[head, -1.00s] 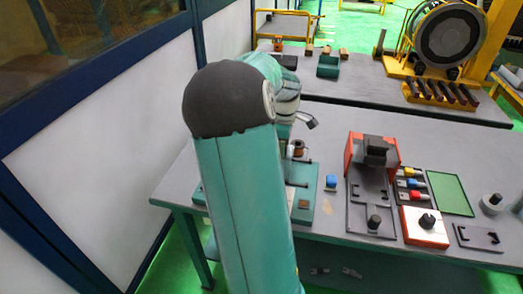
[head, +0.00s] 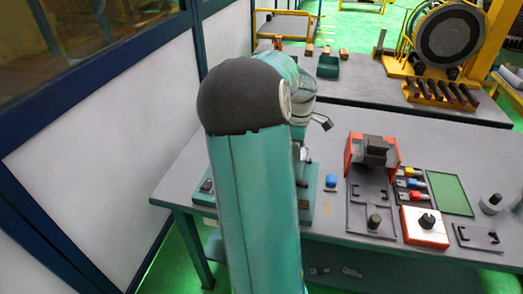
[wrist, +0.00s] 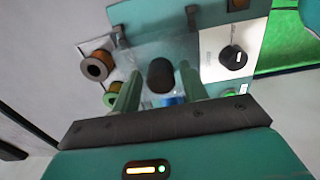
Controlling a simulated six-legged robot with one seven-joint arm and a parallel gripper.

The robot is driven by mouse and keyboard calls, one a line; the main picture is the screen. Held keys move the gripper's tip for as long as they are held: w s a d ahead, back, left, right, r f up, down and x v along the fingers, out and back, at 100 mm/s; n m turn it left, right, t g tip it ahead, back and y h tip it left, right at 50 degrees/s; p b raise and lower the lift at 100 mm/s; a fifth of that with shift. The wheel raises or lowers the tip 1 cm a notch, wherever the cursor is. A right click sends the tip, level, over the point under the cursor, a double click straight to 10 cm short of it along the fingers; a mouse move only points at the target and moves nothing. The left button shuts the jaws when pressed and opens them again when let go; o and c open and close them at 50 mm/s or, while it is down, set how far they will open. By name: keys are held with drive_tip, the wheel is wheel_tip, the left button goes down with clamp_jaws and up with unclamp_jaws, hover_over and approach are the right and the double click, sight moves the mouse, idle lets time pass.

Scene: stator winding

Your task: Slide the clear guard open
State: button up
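In the wrist view my gripper (wrist: 162,74) is open, with its two green fingers apart. A dark rounded knob (wrist: 160,75) stands in the gap between the fingers, with visible space on both sides. A pale see-through panel, which looks like the clear guard (wrist: 143,58), lies around the knob in front of the teal station. Its edges are faint, and I cannot tell how far it is slid. In the head view my arm hides the gripper, the guard and most of the station.
Copper-coloured spools (wrist: 97,66) sit left of the fingers. A white panel with a black knob (wrist: 232,57) is at the right. In the head view, an orange-framed press (head: 372,152) and a white-topped box (head: 424,226) stand on the grey bench to the right.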

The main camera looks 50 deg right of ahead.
idle(0.3)
drive_tip(key=shift+a+r, duration=0.1)
drive_tip(key=shift+r, duration=2.85)
